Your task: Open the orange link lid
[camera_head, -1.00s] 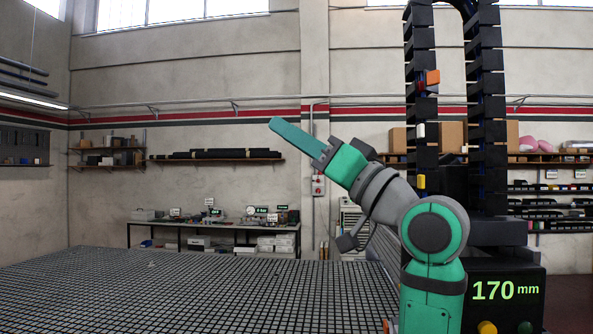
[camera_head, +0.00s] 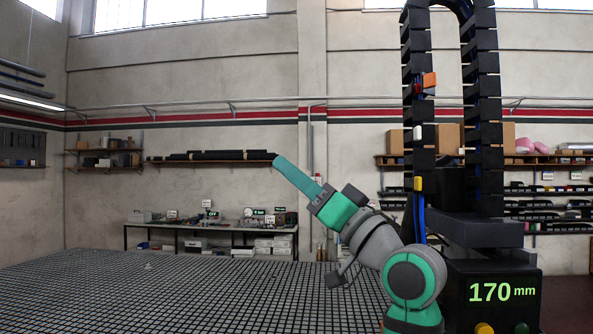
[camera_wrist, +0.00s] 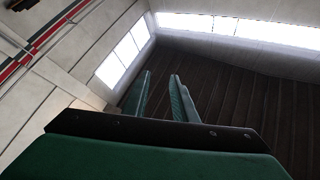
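The orange link lid (camera_head: 430,80) is a small orange piece on the left run of a tall black cable chain (camera_head: 418,125), near the top right. It juts out to the right of that run, with a bit of blue next to it. Whether it is latched is too small to tell. My gripper (camera_head: 277,159) is left of the chain and lower than the lid, its green fingers pointing up and left, away from the chain. In the wrist view the two fingers (camera_wrist: 160,78) stand apart with an empty gap. The lid does not show there.
White (camera_head: 417,131) and yellow (camera_head: 418,184) pieces sit lower on the same run. A second run (camera_head: 483,120) hangs to the right. A black box with a "170 mm" display (camera_head: 493,300) stands below. The grid table (camera_head: 180,295) is largely bare, with one small object on it.

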